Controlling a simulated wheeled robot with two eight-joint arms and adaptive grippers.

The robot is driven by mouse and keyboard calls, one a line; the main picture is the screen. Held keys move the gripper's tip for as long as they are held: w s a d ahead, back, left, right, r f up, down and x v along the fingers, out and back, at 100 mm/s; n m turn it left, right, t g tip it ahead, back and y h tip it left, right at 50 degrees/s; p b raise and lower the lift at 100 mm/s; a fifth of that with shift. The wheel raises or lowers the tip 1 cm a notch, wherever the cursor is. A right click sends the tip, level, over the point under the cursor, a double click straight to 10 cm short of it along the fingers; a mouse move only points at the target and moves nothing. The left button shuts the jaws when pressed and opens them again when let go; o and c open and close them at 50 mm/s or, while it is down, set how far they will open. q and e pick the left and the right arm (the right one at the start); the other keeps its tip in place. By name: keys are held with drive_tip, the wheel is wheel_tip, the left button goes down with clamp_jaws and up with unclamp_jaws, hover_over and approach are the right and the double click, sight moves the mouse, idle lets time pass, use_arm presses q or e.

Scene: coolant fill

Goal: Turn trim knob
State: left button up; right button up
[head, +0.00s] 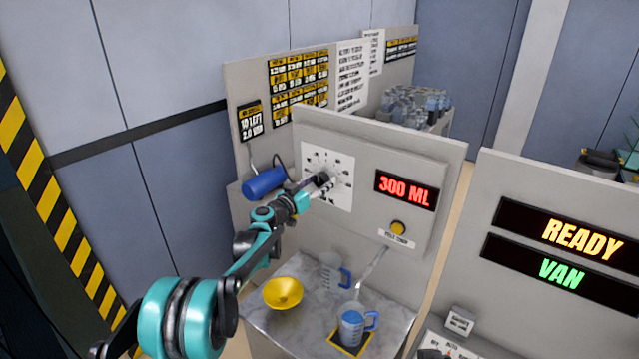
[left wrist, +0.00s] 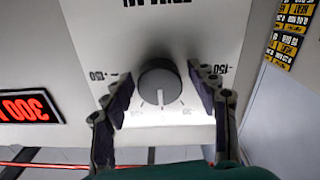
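The trim knob (left wrist: 160,82) is a round dark grey knob with a light pointer line, on a white dial plate (left wrist: 215,35) marked +150 and -150. The plate also shows in the head view (head: 343,165). In the left wrist view the picture is upside down, and the pointer line points toward the picture's bottom. My left gripper (left wrist: 160,92) is open, one finger on each side of the knob, with a gap showing on both sides. In the head view my left gripper (head: 322,182) is at the dial and hides the knob. My right gripper is not in view.
The panel has a red 300 ML display (head: 406,190) and a yellow button (head: 398,228). Below stand a yellow funnel (head: 283,293), a clear jug (head: 332,270) and a blue-filled jug (head: 354,325). A blue cylinder (head: 265,182) is left of the dial. READY and VAN signs (head: 560,255) stand right.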

use_arm(q)
drive_tip(key=c, duration=0.9)
drive_tip(key=shift+o, duration=0.2)
drive_tip(key=shift+n, duration=0.3)
drive_tip(key=shift+n+b, duration=0.5)
drive_tip(key=shift+n, duration=0.5)
drive_tip(key=n, duration=0.3)
drive_tip(key=shift+n+b, duration=0.3)
drive_tip(key=shift+b, duration=0.1)
drive_tip(key=n+b, duration=0.1)
drive_tip(key=n, duration=0.4)
drive_tip(key=shift+r, duration=0.1)
drive_tip(key=shift+n, duration=0.4)
drive_tip(key=o, duration=1.2)
